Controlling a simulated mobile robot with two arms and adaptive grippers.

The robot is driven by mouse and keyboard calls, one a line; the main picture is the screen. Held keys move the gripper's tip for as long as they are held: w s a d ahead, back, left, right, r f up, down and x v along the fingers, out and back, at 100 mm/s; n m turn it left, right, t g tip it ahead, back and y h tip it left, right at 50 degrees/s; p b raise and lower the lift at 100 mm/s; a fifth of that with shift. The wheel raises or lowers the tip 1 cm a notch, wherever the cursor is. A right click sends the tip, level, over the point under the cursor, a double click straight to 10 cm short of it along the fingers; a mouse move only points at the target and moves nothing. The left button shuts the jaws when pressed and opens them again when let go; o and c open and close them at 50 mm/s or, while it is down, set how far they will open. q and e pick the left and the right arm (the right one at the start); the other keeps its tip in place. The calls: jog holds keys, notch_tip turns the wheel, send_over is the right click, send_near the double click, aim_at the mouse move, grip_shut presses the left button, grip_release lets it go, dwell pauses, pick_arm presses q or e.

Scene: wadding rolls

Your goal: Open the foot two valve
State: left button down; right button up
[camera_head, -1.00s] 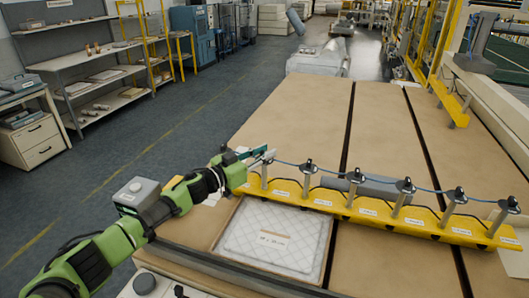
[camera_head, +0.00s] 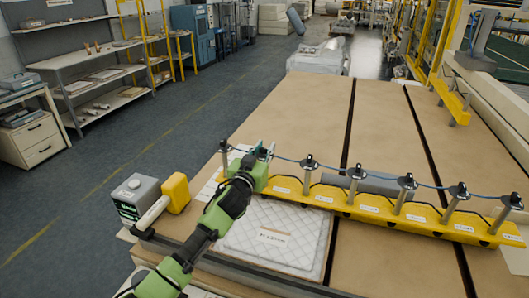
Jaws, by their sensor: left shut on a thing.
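A yellow bar (camera_head: 378,213) carries a row of several upright metal feet with dark valve tops, joined by a thin blue line. The first foot (camera_head: 224,148) stands at the left end. The second foot's valve is mostly hidden behind my left gripper (camera_head: 263,151). This green gripper has its fingers at the top of that foot, shut on what appears to be its valve. The third foot (camera_head: 308,174) stands just to the right, free of the gripper. The valve's own position is hidden. My right gripper is not in view.
A white quilted pad (camera_head: 275,236) lies on the brown table (camera_head: 295,115) in front of the bar. A grey box (camera_head: 137,196) and a yellow container (camera_head: 176,192) stand left of my left arm. A grey roll (camera_head: 370,184) lies behind the bar. The far table is clear.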

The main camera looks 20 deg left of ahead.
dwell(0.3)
pick_arm(q)
jog(key=c, duration=1.8)
grip_release()
jog(key=shift+s, duration=0.2)
jog(key=s, duration=1.1)
jog(key=shift+s+a, duration=0.1)
jog(key=shift+s, duration=0.25)
jog(key=shift+f, duration=0.1)
